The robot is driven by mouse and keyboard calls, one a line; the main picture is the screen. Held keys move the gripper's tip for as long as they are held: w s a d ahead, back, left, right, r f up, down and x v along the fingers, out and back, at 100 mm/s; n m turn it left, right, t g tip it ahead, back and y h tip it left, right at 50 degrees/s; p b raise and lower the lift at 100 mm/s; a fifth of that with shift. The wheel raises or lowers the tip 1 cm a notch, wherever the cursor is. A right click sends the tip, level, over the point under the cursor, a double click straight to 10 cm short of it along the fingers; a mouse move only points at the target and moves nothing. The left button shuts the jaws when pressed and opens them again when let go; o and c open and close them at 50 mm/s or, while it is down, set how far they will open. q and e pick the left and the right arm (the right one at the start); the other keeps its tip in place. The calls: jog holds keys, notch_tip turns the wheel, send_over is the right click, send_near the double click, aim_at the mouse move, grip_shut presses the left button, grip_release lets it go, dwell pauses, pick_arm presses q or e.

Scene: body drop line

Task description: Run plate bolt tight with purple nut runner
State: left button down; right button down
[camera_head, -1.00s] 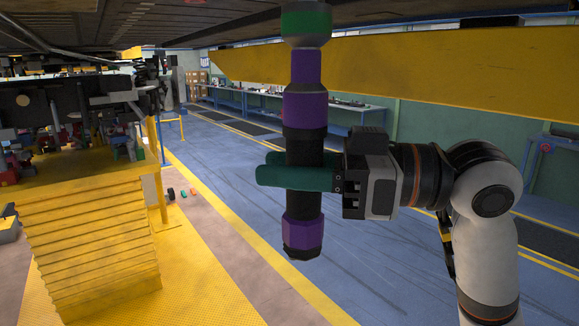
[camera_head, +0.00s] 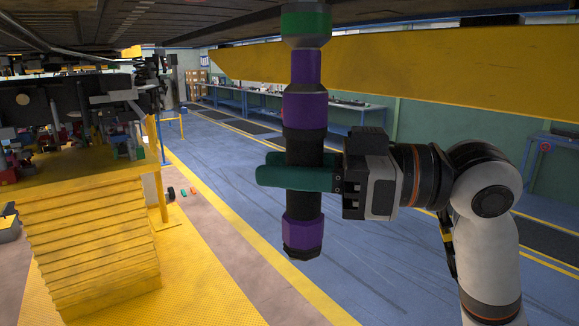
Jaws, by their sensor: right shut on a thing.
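The purple nut runner (camera_head: 304,110) stands upright in the middle of the head view, with purple bands and black sections. My right gripper (camera_head: 297,172) is shut around its black middle, with teal fingers reaching in from the right. The top of the nut runner meets a green and grey cylindrical piece (camera_head: 306,22) under the dark underside (camera_head: 420,17) overhead. The plate bolt itself cannot be made out; the contact at the top hides it. My left gripper is not in view.
A yellow beam (camera_head: 420,70) runs overhead at the right. A yellow bellows lift table (camera_head: 90,245) with dark parts on top stands at the left. Blue workbenches (camera_head: 250,97) line the back. The blue floor (camera_head: 235,160) between is clear.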

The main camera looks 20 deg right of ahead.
aim_at(290, 202)
jog(key=shift+d+r+p, duration=0.15)
jog(key=shift+r+p, duration=0.45)
jog(key=shift+r, duration=0.1)
dwell(1.8)
jog(key=shift+f+b, duration=0.8)
jog(key=shift+f, duration=0.15)
jog(key=shift+f+b, duration=1.25)
jog(key=shift+f, duration=0.45)
